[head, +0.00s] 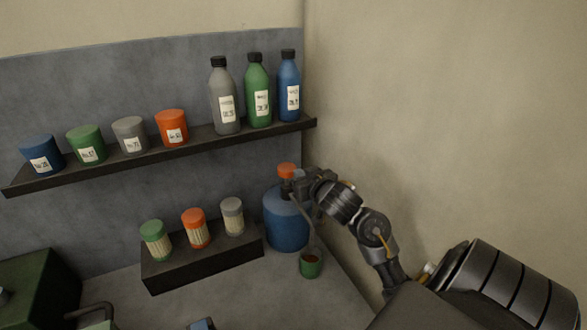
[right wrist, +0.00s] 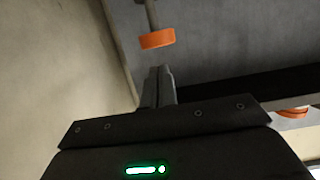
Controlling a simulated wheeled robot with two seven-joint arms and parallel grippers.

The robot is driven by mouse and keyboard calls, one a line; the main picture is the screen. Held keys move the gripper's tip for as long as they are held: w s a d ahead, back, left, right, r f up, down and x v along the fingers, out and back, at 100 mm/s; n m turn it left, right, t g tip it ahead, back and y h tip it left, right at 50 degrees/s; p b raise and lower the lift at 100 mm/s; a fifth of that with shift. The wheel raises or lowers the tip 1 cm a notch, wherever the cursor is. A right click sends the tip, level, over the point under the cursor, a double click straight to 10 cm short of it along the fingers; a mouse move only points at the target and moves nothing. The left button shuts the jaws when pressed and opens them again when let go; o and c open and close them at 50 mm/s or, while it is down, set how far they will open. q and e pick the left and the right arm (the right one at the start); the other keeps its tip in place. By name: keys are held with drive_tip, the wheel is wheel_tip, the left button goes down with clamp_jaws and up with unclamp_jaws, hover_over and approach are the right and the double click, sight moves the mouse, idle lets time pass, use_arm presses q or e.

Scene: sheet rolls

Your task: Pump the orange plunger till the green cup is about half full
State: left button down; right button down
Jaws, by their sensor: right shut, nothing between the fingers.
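The orange plunger (head: 287,170) tops a large blue bottle (head: 286,222) in the corner. It also shows in the right wrist view (right wrist: 157,39) as an orange disc on a thin grey stem, just beyond my fingertips. My right gripper (head: 295,186) is close beside the plunger in the head view. In the right wrist view its fingers (right wrist: 159,78) are shut together and empty, with a gap to the orange disc. The green cup (head: 311,268) stands at the bottle's front right. Brownish-orange contents show inside it, but the level is hard to judge. My left gripper is out of view.
A dark raised block (head: 200,262) with small jars stands left of the bottle. A wall shelf (head: 170,157) above holds pots and tall bottles. The bare wall is close on the right. A dark green box (head: 35,285) sits at the lower left.

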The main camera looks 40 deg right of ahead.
drive_tip(key=shift+v, duration=1.55)
